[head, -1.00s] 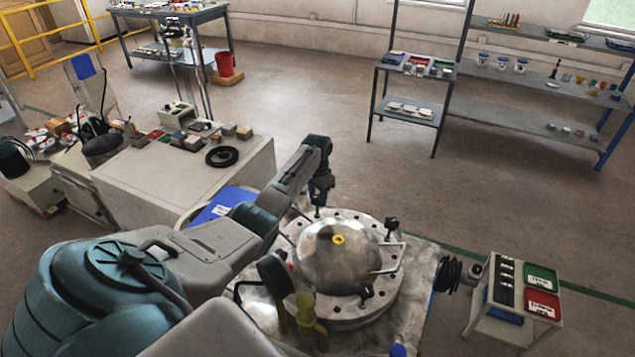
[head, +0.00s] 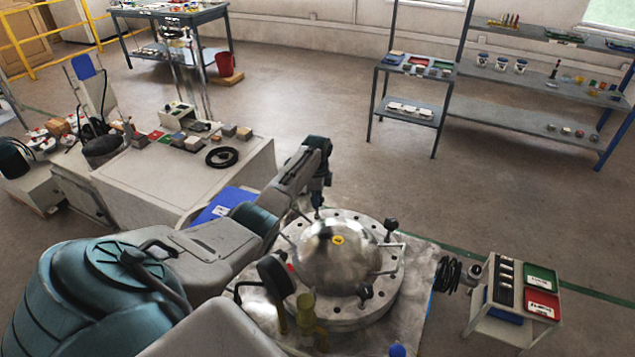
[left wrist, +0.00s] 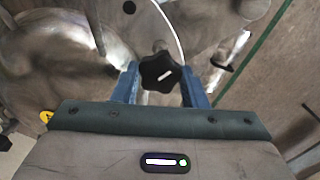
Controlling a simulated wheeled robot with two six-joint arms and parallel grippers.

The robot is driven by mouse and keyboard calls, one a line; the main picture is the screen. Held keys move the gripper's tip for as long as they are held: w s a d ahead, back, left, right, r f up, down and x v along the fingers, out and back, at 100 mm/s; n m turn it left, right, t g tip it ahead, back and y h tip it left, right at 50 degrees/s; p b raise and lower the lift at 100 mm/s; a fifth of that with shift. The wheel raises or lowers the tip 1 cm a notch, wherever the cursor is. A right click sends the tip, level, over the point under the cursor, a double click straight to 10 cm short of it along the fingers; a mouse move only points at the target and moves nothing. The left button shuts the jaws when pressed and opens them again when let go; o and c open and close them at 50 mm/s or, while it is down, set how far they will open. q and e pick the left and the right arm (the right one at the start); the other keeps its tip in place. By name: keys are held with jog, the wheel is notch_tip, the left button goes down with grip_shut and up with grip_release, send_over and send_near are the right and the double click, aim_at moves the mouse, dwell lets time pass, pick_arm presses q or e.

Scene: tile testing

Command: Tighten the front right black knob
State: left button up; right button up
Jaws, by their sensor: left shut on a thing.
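A round metal plate (head: 385,290) with a polished dome (head: 340,262) and a yellow mark on top stands in front of me. One black knob (head: 391,225) stands at its right edge and another black knob (head: 365,291) at its near edge. My left gripper (head: 318,208) points down at the plate's far edge, behind the dome. In the left wrist view my left gripper (left wrist: 162,85) has its two blue fingers on either side of a black star-shaped knob (left wrist: 160,72), shut on it. This knob is hidden by the gripper in the head view. My right gripper is not in view.
A small cart (head: 515,298) with green and red bins stands at the right. A white cabinet (head: 190,165) with a black ring and small boxes stands at the left. A yellow fitting (head: 306,308) rises at the near edge of the plate.

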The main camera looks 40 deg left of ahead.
pick_arm(q)
jog(key=shift+w+r+m, duration=0.1)
jog(key=shift+r+m, duration=0.05)
jog(key=shift+m, duration=1.15)
jog(key=shift+a, duration=0.1)
jog(key=o, duration=1)
jog(key=shift+r, duration=0.1)
notch_tip(320, 180, up, 11)
jog(key=b, duration=0.3)
jog(key=shift+f, duration=0.2)
jog(key=shift+f, duration=0.1)
